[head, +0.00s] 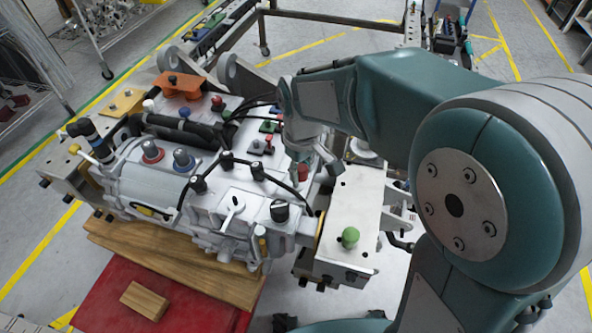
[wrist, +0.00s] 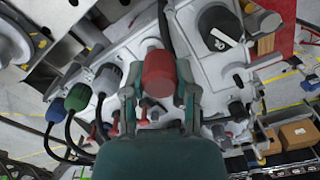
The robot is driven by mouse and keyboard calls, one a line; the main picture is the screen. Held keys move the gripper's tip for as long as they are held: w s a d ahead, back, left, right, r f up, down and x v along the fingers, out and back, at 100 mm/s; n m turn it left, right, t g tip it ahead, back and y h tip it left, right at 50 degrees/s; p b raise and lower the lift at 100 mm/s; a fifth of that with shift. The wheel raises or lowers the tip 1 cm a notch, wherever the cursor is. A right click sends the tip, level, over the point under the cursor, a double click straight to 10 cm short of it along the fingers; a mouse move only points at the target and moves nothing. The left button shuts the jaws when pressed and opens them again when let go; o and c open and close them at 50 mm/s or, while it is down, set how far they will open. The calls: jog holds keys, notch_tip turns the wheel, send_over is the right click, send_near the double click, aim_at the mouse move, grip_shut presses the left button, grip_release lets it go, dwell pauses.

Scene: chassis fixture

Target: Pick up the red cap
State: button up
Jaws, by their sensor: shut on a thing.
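The red cap (wrist: 160,74) is a short red cylinder in the middle of the wrist view. It sits between the two fingers of my gripper (wrist: 157,84), which are shut on it from both sides. In the head view the red cap (head: 303,173) shows partly, below my gripper (head: 312,165), at the right end of the grey chassis unit. The fingers hide part of it there. I cannot tell whether the cap still touches the surface under it.
The chassis unit (head: 180,198) carries dark hoses, black knobs and coloured caps close around my gripper. A green knob (head: 349,237) stands on the metal plate at right. A wooden block (head: 144,300) lies on a red surface in front.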

jog(key=s+d+r, duration=0.3)
jog(key=s+r, duration=0.3)
jog(key=s, duration=0.4)
jog(key=shift+d, duration=0.15)
jog(key=shift+s, duration=0.1)
